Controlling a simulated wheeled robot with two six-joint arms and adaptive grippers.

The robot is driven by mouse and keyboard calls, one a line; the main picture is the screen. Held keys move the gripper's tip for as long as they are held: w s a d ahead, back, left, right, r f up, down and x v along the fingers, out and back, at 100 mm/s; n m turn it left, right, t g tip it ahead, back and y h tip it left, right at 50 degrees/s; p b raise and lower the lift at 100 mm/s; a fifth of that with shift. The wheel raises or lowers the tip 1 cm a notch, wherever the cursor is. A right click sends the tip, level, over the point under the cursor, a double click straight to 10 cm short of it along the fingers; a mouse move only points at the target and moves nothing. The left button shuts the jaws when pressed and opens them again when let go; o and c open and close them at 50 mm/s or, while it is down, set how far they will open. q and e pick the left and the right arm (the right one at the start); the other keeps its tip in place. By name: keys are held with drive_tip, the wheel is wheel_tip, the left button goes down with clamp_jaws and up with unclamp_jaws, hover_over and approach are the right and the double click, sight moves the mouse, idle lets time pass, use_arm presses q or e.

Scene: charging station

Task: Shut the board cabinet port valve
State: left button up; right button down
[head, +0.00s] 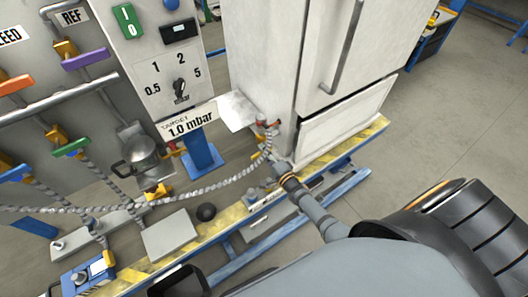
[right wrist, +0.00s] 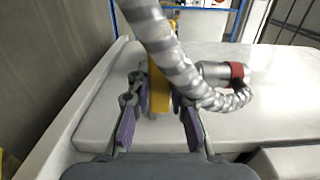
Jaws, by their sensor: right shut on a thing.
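The board cabinet (head: 270,50) is the white box at the top centre of the head view. Its port, with a yellow valve handle (head: 261,118) and a red-banded fitting (head: 275,124), sits low on its side, where a corrugated metal hose (head: 222,184) meets it. My right gripper (head: 272,150) reaches the port from below right. In the right wrist view its fingers (right wrist: 160,112) are shut on the yellow valve handle (right wrist: 160,90), one on each side. The hose (right wrist: 152,40) crosses in front and hides part of the handle. My left gripper is not recognisable in view.
A gauge panel (head: 150,97) marked 1.0 mbar and a rail with coloured valve handles (head: 87,59) stand at the left. A yellow-edged platform (head: 340,145) runs below the cabinet. The hose hangs across the fingers. Open floor (head: 450,130) lies to the right.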

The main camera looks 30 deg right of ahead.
drive_tip(key=c, duration=1.2)
unclamp_jaws()
drive_tip(key=shift+s, duration=0.1)
drive_tip(key=s+d, duration=0.1)
drive_tip(key=s, duration=1)
drive_tip(key=shift+s+d, duration=0.35)
drive_tip(key=s+d+f+n+g+h, duration=0.1)
drive_tip(key=s+f+n+g+h, duration=0.25)
drive_tip(key=f, duration=0.65)
drive_tip(key=s+d+f+n+g+y, duration=0.1)
drive_tip(key=s+d+f+n+g, duration=0.2)
drive_tip(key=s+f, duration=0.55)
drive_tip(key=s+a+f+n+g, duration=0.1)
drive_tip(key=s+f+n+g, duration=0.4)
drive_tip(key=s, duration=0.6)
drive_tip(key=s+a+f+n+g, duration=0.1)
drive_tip(key=s+f+n+g, duration=0.4)
drive_tip(key=s+f, duration=0.4)
drive_tip(key=shift+s+a+h, duration=0.4)
drive_tip(key=shift+s+h, duration=0.05)
drive_tip(key=shift+s, duration=0.55)
